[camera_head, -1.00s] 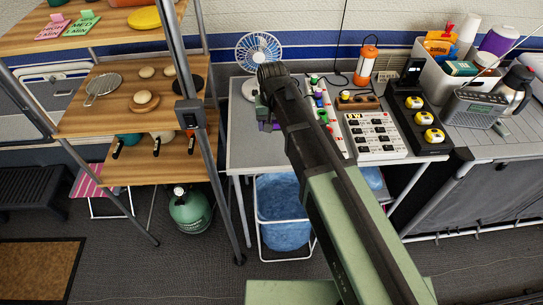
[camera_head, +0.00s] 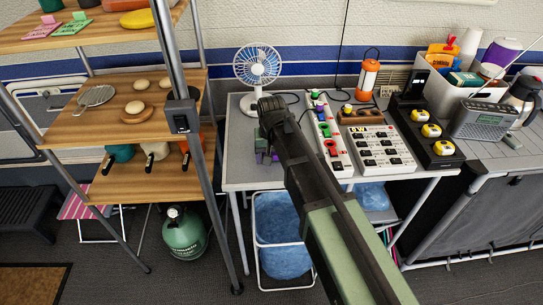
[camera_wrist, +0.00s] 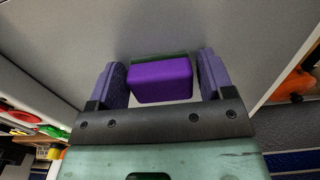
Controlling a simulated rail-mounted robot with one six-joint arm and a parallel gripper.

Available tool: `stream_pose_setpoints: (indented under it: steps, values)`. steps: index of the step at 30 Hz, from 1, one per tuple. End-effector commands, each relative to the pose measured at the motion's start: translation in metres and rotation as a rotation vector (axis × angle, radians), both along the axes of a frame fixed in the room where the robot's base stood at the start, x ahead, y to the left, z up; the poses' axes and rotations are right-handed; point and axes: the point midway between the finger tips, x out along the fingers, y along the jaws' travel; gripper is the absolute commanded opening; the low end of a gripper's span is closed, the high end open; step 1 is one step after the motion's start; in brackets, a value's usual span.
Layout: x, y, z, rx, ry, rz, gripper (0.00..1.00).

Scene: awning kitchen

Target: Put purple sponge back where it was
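The purple sponge (camera_wrist: 160,80) shows in the wrist view, a block with a dark green layer on its far side. It lies between the two purple finger pads of my gripper (camera_wrist: 164,82), over a plain grey surface. Narrow gaps seem to show between the sponge and the pads, so the fingers look open around it. In the head view my gripper (camera_head: 267,157) points down at the left part of the grey table (camera_head: 240,172). My arm hides part of that spot, and I cannot make out the sponge there.
A white fan (camera_head: 257,65) stands behind my gripper. A power strip (camera_head: 327,132), a switch panel (camera_head: 380,150) and an orange lantern (camera_head: 367,75) stand to the right. A shelf post (camera_head: 200,160) rises at the left. The table's front left area is clear.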

Motion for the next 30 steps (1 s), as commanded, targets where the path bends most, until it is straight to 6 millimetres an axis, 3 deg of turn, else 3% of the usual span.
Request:
stream_pose_setpoints:
  steps: [2,13,17,25,30]
  values:
    - [0.0,0.0,0.0,0.0,0.0,0.0,0.87]
    - [0.0,0.0,0.01,0.0,0.0,0.0,0.87]
    - [0.0,0.0,0.034,0.0,0.0,0.0,0.87]
    - [0.0,0.0,0.106,0.0,0.0,0.0,0.87]
    - [0.0,0.0,0.127,0.0,0.0,0.0,0.87]
